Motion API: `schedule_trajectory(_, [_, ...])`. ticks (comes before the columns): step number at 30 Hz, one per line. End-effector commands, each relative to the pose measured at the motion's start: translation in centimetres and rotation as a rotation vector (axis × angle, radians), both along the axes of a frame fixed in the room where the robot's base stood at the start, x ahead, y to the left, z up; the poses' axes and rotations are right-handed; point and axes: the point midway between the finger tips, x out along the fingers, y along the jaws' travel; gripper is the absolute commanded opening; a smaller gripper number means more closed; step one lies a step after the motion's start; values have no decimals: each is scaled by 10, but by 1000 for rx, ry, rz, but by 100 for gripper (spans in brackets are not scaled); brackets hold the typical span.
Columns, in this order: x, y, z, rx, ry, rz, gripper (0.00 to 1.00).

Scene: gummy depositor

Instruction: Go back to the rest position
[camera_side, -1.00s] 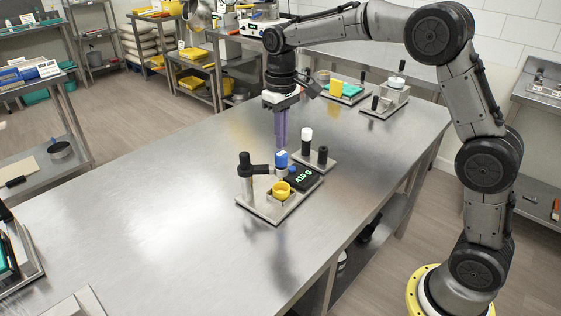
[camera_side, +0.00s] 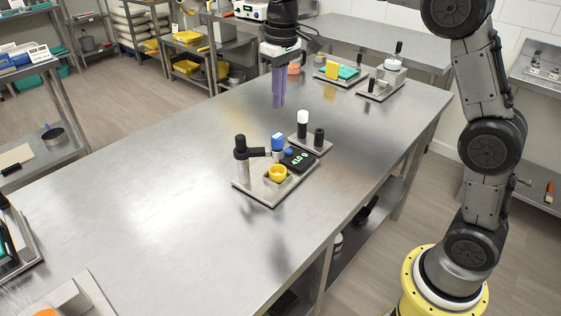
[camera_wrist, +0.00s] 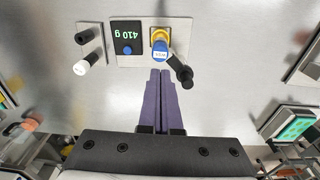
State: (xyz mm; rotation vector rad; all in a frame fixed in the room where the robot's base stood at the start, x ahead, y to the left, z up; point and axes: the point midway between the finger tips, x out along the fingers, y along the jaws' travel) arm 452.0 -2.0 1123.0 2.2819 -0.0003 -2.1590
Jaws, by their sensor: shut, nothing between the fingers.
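My gripper (camera_side: 279,103) is in the air above the table, its purple fingers pointing down, closed together and empty. In the wrist view the fingers (camera_wrist: 160,75) lie side by side with no gap. Below is the depositor station, a metal plate (camera_side: 264,196) with a black-topped post (camera_side: 241,148) and side arm, a blue piece (camera_side: 278,141), a yellow cup (camera_side: 277,174) and a black scale display (camera_side: 298,159) reading 410 g. The blue piece (camera_wrist: 159,52) overlaps the yellow cup (camera_wrist: 160,35) in the wrist view. My gripper touches none of these.
A small plate with a white-topped post (camera_side: 303,123) and a black post (camera_side: 319,137) stands beside the station. Farther back are a tray with a teal block (camera_side: 348,72) and a metal unit (camera_side: 391,76). The table's left-middle surface (camera_side: 150,170) is clear.

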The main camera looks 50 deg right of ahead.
Motion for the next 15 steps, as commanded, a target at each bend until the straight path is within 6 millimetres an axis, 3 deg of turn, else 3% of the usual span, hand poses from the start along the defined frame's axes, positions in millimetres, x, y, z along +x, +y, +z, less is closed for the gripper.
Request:
schedule_trajectory(1, [-11, 0, 19, 0, -36, 1, 0])
schedule_trajectory(6, [-71, 1, 62, 0, -130, 2, 0])
schedule_trajectory(11, [-134, 2, 76, 0, -221, 2, 0])
schedule_trajectory(15, [-188, 2, 70, 0, -298, 2, 0])
